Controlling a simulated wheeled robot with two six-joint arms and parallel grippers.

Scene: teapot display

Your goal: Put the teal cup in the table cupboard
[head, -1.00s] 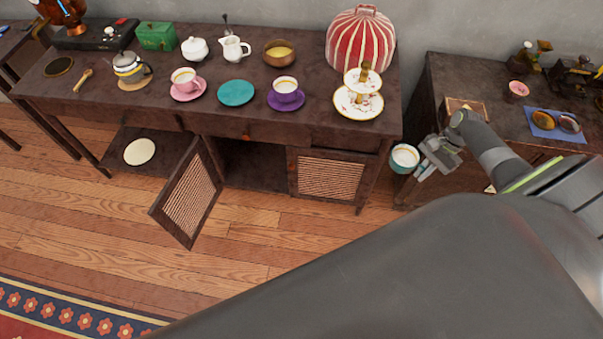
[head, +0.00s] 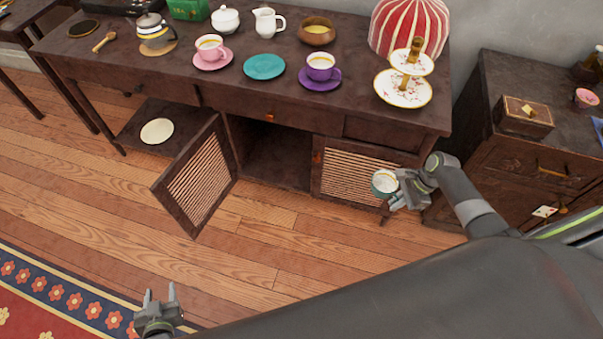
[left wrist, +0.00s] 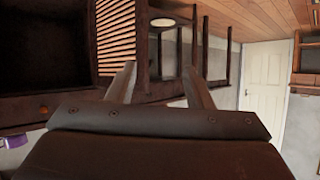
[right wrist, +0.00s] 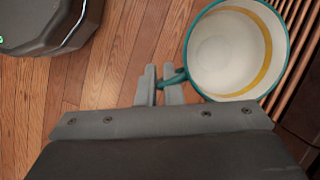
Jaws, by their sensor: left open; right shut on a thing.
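The teal cup (head: 384,182) is in my right gripper (head: 394,194), in front of the cupboard's closed right slatted door. The right wrist view shows the cup (right wrist: 238,50) empty inside, with a yellow band, and my right gripper (right wrist: 170,82) shut on its teal handle. The table cupboard (head: 278,160) has its left slatted door (head: 197,180) swung open, and the dark compartment beside the closed door (head: 355,170) looks empty. My left gripper (head: 158,300) is open and empty, low over the floor at the front. Its fingers (left wrist: 165,85) are apart in the left wrist view.
The open door juts out over the wooden floor. On the tabletop are a teal saucer (head: 264,67), pink cup (head: 210,46), purple cup (head: 320,66) and tiered stand (head: 403,88). A white plate (head: 157,131) lies on the lower left shelf. A side cabinet (head: 530,150) stands at right.

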